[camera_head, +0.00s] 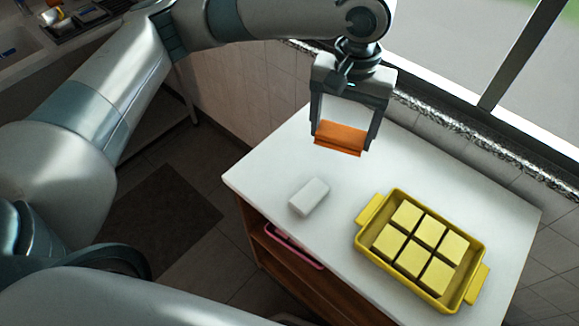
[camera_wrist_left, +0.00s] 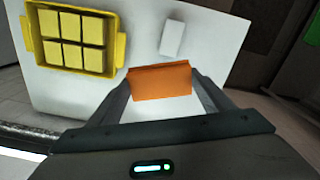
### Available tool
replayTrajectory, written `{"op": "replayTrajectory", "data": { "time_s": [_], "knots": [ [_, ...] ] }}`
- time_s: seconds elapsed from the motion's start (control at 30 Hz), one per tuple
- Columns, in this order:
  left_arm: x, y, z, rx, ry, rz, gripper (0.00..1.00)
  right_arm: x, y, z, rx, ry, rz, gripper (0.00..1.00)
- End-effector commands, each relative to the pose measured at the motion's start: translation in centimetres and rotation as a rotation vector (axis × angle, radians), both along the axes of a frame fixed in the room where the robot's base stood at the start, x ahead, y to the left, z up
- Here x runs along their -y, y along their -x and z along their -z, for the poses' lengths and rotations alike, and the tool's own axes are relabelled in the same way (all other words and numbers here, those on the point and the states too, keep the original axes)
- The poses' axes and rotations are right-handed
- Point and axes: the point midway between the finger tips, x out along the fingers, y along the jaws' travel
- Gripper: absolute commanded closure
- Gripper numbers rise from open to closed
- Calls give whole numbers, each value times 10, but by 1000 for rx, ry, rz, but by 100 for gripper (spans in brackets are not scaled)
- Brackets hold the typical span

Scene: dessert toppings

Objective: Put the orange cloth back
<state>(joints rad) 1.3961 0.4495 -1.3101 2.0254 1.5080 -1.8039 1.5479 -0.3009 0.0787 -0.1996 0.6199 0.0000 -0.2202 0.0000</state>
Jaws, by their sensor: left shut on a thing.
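The orange cloth (camera_head: 341,137) is a small folded piece held between the fingers of my left gripper (camera_head: 342,132). The gripper points down over the far left part of the white counter, and the cloth appears to hang above the surface. In the left wrist view the orange cloth (camera_wrist_left: 160,81) spans between the two fingertips of the left gripper (camera_wrist_left: 160,85). My right gripper is not in view.
A white block (camera_head: 309,197) lies on the white counter (camera_head: 270,165). A yellow tray (camera_head: 362,246) with several yellow square pieces sits at the right. A pink-edged item (camera_head: 293,247) is on the shelf below. The counter's far right is clear.

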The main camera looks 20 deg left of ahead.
Motion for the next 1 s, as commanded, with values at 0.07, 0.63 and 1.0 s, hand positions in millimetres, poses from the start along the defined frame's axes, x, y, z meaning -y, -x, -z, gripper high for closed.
{"op": "replayTrajectory", "data": {
  "time_s": [0.07,0.63,1.0],
  "knots": [
    [0,0,0,0,0,-1,47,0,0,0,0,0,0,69],
    [-1,0,1,0,1,27,47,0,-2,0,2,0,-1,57],
    [-6,-5,10,1,6,364,47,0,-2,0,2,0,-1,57]
  ]
}}
